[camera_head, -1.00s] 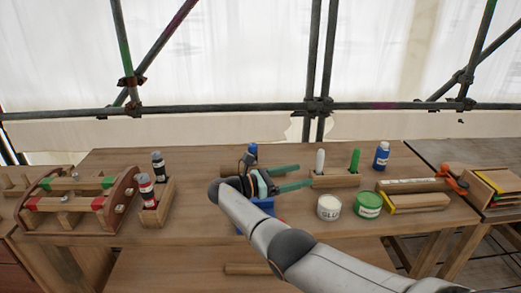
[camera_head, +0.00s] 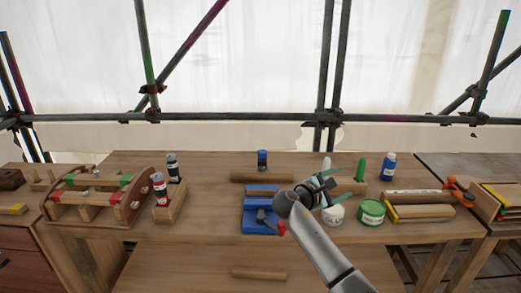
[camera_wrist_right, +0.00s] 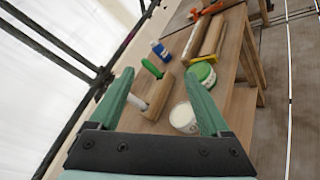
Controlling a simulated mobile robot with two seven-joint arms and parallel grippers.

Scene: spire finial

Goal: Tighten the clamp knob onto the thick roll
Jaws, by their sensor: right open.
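A blue clamp-like fixture (camera_head: 262,200) lies on the bench in the middle of the head view. An orange clamp (camera_head: 458,184) is at the right, by two long rolls or bars (camera_head: 420,196). I cannot tell which of these is the thick roll. My right gripper (camera_head: 334,187) is open and empty, above the bench near the white tub; its green fingers also show in the wrist view (camera_wrist_right: 165,85). My left gripper is out of view.
A white tub (camera_head: 333,214) and a green tin (camera_head: 371,212) stand under and beside my right gripper. A green marker (camera_head: 361,170) and a blue bottle (camera_head: 388,167) stand behind. A rack with bottles (camera_head: 170,203) and a curved wooden frame (camera_head: 98,200) are left. Bench space between is clear.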

